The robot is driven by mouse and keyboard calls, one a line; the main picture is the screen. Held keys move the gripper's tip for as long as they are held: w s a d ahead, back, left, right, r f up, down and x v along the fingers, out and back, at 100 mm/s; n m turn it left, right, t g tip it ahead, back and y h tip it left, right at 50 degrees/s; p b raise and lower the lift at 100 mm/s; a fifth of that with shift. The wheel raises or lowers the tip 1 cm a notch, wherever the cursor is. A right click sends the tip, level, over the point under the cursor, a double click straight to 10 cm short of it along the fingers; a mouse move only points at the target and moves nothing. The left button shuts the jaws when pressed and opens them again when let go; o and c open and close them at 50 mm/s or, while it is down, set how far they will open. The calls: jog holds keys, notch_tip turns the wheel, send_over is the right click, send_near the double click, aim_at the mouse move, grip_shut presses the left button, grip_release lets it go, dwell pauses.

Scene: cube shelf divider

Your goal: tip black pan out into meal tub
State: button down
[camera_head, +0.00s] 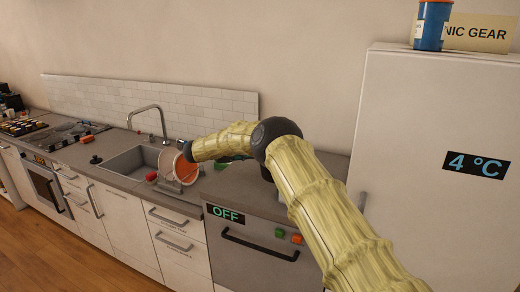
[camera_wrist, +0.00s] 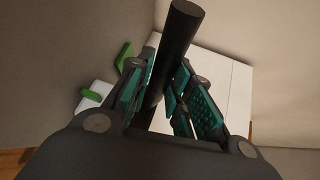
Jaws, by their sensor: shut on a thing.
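In the wrist view my gripper (camera_wrist: 164,80) is shut on a black rod-like handle (camera_wrist: 178,35), which I take to be the black pan's handle. The handle stands out beyond the teal finger pads and leans to the upper right. The pan's body and any contents are not clear in either view. I cannot make out the meal tub for certain.
The worktop holds a sink (camera_head: 133,160) with a tap (camera_head: 155,116), a rack with an orange round thing (camera_head: 186,168), and a red item (camera_head: 151,176). A tall white fridge (camera_head: 440,190) stands at right. Green pieces (camera_wrist: 124,57) show in the wrist view.

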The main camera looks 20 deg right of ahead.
jog(key=shift+s+d+r+m+t+y, duration=0.25)
jog(key=shift+s+d+r+m+y, duration=0.5)
jog(key=shift+d+r+m, duration=1.5)
jog(key=shift+s+d+r+m+t+y, duration=0.35)
jog(key=shift+s+d+r+m, duration=0.55)
jog(key=shift+r, duration=2.65)
jog(key=s+d+r+m+t+y+b, duration=0.2)
jog(key=s+d+r+m+t+b, duration=0.15)
jog(key=s+b, duration=0.5)
jog(key=s+d+f+m+t+b, duration=0.1)
jog(key=s+b, duration=0.7)
jog(key=b, duration=1.1)
jog(key=s+d+f+m+t+b, duration=0.2)
jog(key=s+d+m+t+b, duration=0.2)
jog(key=b, duration=1.5)
jog(key=s+d+m, duration=0.1)
jog(key=s+m, duration=0.2)
jog(key=s, duration=0.2)
jog(key=shift+s+f, duration=0.15)
jog(key=shift+s, duration=0.1)
